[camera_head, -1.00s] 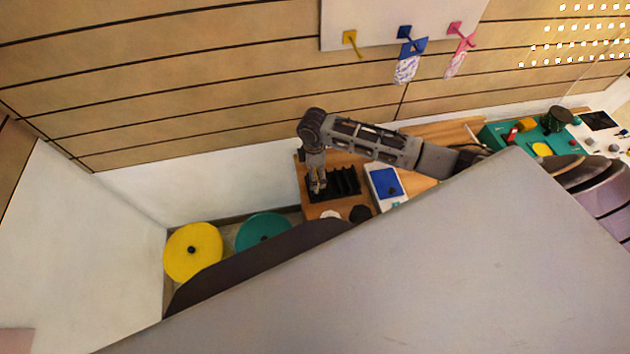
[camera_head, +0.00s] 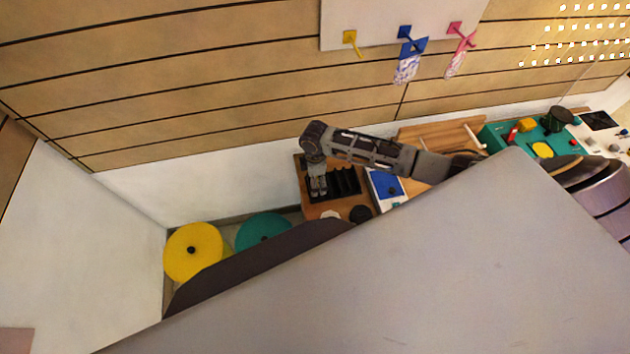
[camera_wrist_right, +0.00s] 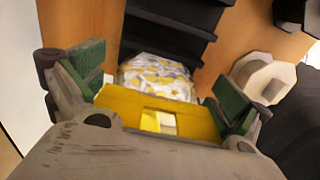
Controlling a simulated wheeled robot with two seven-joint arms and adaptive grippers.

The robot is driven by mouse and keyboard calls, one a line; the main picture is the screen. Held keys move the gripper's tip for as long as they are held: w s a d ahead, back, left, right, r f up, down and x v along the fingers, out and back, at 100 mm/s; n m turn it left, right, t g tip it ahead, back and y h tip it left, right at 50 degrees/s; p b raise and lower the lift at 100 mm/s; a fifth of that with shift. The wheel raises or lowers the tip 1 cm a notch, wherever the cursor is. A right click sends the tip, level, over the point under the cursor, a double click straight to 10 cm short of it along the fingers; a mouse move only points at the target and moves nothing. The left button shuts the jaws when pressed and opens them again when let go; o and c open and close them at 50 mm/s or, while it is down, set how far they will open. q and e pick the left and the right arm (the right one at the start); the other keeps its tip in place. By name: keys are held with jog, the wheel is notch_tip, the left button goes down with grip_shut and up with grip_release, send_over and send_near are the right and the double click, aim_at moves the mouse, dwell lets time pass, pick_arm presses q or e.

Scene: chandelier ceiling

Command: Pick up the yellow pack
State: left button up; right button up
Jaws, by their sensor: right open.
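The yellow pack has a plain yellow header card (camera_wrist_right: 125,103) with a cut-out and a white-and-yellow patterned bag (camera_wrist_right: 155,74). In the right wrist view it lies at the black slotted rack (camera_wrist_right: 170,28), with its header between my right gripper's green-padded fingers. My right gripper (camera_wrist_right: 160,98) is open around the header; whether a pad touches it I cannot tell. In the head view my right gripper (camera_head: 318,190) points down at the left end of the black rack (camera_head: 345,182). The pack cannot be made out there. My left gripper is not in view.
A white-and-blue box (camera_head: 387,184) stands right of the rack. A white octagonal piece (camera_wrist_right: 262,78) lies beside it on the wooden surface. On the wall, the yellow hook (camera_head: 350,37) is empty; blue and pink packs (camera_head: 407,70) hang alongside. Yellow and teal discs (camera_head: 193,252) are left.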

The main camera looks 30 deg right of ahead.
jog(key=c, duration=1.1)
jog(key=shift+r, duration=0.1)
jog(key=shift+r, duration=4.95)
